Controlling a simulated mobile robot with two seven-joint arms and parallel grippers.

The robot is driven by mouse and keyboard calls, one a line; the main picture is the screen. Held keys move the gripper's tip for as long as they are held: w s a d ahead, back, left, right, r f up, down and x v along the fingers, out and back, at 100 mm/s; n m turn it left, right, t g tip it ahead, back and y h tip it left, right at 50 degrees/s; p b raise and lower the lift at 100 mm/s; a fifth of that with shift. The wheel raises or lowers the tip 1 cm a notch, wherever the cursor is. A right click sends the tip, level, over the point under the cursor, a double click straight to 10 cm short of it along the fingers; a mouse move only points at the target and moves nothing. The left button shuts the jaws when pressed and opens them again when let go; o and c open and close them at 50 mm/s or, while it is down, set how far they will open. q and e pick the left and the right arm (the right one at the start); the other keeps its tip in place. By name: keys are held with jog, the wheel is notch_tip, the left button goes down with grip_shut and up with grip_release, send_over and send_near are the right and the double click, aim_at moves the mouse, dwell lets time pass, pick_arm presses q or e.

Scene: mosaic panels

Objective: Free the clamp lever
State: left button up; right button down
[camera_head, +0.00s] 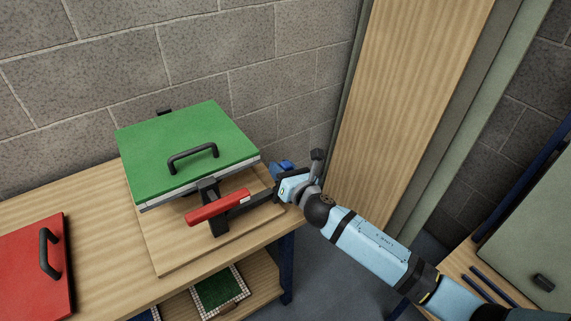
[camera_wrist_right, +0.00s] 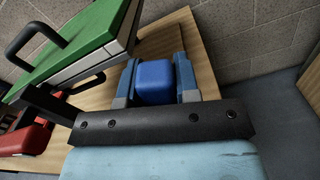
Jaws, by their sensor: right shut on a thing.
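The clamp lever (camera_head: 218,206) has a red handle and dark metal parts. It lies at the front edge of the green-topped panel press (camera_head: 185,143), on a wooden board. Its red handle also shows at the left of the right wrist view (camera_wrist_right: 25,140). My right gripper (camera_head: 282,170) is at the right end of the board, to the right of the lever and apart from the red handle. It is shut on a blue block (camera_wrist_right: 154,83), which sits between both fingers in the wrist view. My left gripper is not in view.
A red panel with a black handle (camera_head: 38,268) lies on the table at the left. Mosaic trays (camera_head: 220,290) sit on a shelf below. A block wall stands behind, a wooden panel (camera_head: 405,95) at the right. Floor is clear between the table and the right-hand bench.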

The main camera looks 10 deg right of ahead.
jog(key=shift+a, duration=0.15)
jog(key=shift+s, duration=0.1)
dwell(0.3)
jog(key=c, duration=0.8)
grip_release()
jog(key=shift+c, duration=0.2)
jog(key=v, duration=1.3)
jog(key=shift+s, duration=0.35)
jog(key=shift+r, duration=0.1)
